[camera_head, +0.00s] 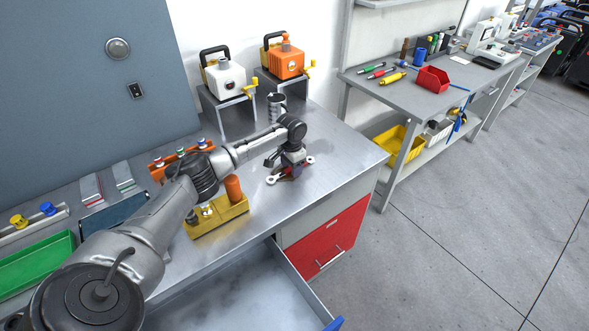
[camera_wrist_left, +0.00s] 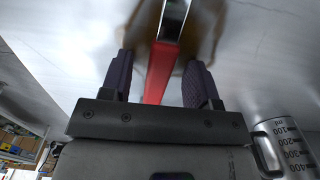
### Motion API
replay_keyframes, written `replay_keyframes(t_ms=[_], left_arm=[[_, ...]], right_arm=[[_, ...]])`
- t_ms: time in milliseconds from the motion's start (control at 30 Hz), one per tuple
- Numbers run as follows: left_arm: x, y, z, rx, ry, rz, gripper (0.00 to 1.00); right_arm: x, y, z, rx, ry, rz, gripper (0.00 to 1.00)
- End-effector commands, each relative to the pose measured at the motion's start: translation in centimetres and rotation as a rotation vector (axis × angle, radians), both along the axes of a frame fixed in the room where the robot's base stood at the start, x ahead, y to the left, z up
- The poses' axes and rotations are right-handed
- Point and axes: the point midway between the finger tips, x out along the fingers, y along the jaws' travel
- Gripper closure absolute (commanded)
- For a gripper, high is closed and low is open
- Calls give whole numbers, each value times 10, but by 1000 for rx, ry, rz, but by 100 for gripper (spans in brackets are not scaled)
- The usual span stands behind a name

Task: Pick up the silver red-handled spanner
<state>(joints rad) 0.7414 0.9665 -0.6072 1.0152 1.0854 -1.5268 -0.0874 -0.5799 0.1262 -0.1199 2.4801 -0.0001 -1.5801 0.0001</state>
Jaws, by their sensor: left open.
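The silver red-handled spanner (camera_head: 272,180) lies on the metal workbench beneath my left gripper (camera_head: 291,169). Its silver ends stick out on both sides of the gripper, and the gripper partly hides the middle. In the left wrist view the red handle of the spanner (camera_wrist_left: 159,72) runs between the two dark fingers of my left gripper (camera_wrist_left: 161,78). The silver part is at the top of that view. The fingers stand apart on either side of the handle, with gaps visible. My right gripper is not in view.
A metal measuring cup (camera_head: 277,105) stands behind the gripper; it also shows in the wrist view (camera_wrist_left: 292,148). A yellow block (camera_head: 217,219) with an orange cylinder (camera_head: 233,188) is to the left. White (camera_head: 225,77) and orange (camera_head: 285,60) devices stand behind. An open drawer (camera_head: 235,295) is in front.

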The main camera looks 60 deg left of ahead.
Motion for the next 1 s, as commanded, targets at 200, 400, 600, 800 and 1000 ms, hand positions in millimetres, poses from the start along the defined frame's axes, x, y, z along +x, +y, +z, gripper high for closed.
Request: replay_keyframes(t_ms=[200,400,600,800,1000], left_arm=[[0,0,1,0,0,0,61],[0,0,1,1,0,0,80],[0,0,1,1,0,0,99],[0,0,1,1,-1,0,100],[0,0,8,1,-1,0,100]], right_arm=[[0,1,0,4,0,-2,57],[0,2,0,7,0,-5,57],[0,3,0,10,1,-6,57],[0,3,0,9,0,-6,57],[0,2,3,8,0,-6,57]])
